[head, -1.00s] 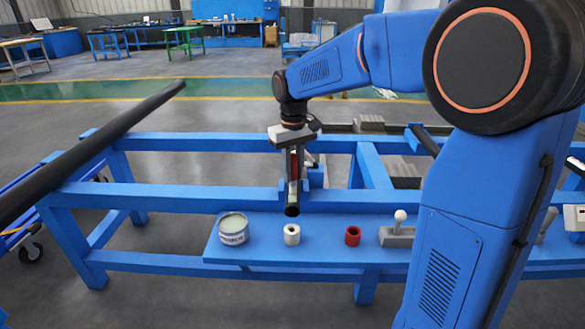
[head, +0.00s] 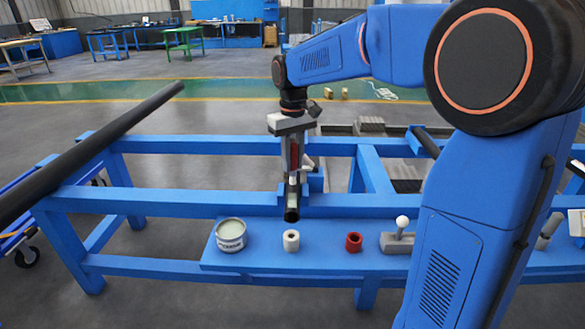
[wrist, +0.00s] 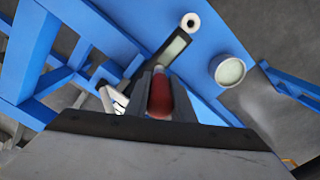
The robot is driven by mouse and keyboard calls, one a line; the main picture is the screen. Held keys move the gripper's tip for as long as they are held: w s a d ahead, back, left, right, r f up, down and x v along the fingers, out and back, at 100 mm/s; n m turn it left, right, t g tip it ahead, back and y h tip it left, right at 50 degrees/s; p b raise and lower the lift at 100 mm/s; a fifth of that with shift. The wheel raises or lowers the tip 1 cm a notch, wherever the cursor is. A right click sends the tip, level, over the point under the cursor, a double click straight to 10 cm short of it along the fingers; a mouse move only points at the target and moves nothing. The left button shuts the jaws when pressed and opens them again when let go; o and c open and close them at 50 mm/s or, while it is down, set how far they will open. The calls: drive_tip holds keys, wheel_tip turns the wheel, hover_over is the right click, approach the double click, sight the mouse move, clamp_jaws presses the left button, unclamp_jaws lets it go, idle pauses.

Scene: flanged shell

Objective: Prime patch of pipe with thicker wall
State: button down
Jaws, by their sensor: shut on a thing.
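My gripper (head: 292,170) is shut on a tool with a red handle (wrist: 160,97), which points down from the jaws. The tool may be a brush; I cannot clearly make out its far end. Which pipe has the thicker wall is not clear.
A white ring (head: 291,241), a red ring (head: 353,242) and a grey block with a white knob (head: 400,235) stand on the shelf (head: 325,262). A long black pipe (head: 100,145) slants across the left of the bench. The floor behind is mostly clear.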

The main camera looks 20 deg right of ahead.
sight(293, 143)
drive_tip(key=shift+r, duration=2.35)
